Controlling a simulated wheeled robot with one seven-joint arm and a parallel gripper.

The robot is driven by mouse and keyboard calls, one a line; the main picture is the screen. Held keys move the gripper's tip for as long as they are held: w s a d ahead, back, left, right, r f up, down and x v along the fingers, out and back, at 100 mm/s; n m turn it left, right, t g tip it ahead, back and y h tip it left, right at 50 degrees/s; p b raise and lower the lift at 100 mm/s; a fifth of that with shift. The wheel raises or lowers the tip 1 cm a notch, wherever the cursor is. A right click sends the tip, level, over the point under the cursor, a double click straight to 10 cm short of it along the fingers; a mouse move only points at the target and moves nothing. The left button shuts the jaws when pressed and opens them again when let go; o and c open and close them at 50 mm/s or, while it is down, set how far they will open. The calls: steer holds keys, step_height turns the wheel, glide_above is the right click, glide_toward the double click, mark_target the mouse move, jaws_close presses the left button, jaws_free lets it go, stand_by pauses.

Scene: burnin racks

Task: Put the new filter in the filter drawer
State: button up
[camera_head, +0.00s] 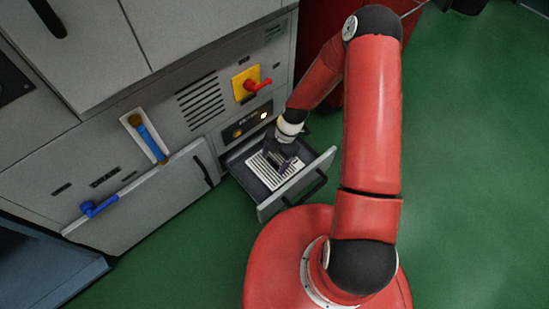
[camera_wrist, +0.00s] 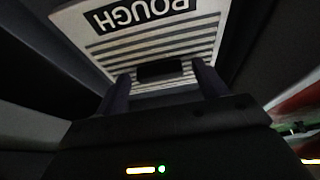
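The filter drawer (camera_head: 316,183) is pulled out low on the grey cabinet. A white filter with dark stripes (camera_head: 260,171) lies inside it and looks flat. In the wrist view, the filter (camera_wrist: 110,45) carries a black label reading "ROUGH", upside down, and a black tab (camera_wrist: 160,70) at its near edge. My gripper (camera_head: 283,164) reaches down into the drawer over the filter. In the wrist view, my gripper's fingers (camera_wrist: 163,88) stand apart on either side of the tab, with small gaps showing. Part of the filter is hidden by my gripper.
A red rotary handle on a yellow plate (camera_head: 251,84) sits above the drawer. A grey panel (camera_head: 150,200) with blue handles is left of the drawer. Green floor (camera_head: 470,180) is clear at right. A blue-grey box (camera_head: 50,270) stands at lower left.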

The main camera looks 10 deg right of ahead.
steer(key=w+d+r+m+t+h+p, duration=0.1)
steer(key=d+r+m, duration=0.15)
steer(key=r, duration=0.85)
steer(key=w+d+r+m+h+p, duration=0.15)
steer(key=d+r, duration=0.25)
steer(key=r, duration=0.6)
steer(key=s+d+r+m+t, duration=0.1)
steer(key=s+r+m+t, duration=0.2)
steer(key=s+r+m, duration=0.6)
steer(key=s+d+r+m+t+h, duration=0.1)
steer(key=s+r+m+t, duration=0.3)
steer(key=s+r+m, duration=0.6)
step_height(320, 180, up, 5)
steer(key=shift+s+d+m, duration=0.3)
steer(key=shift+d+m, duration=0.15)
steer(key=shift+m, duration=0.45)
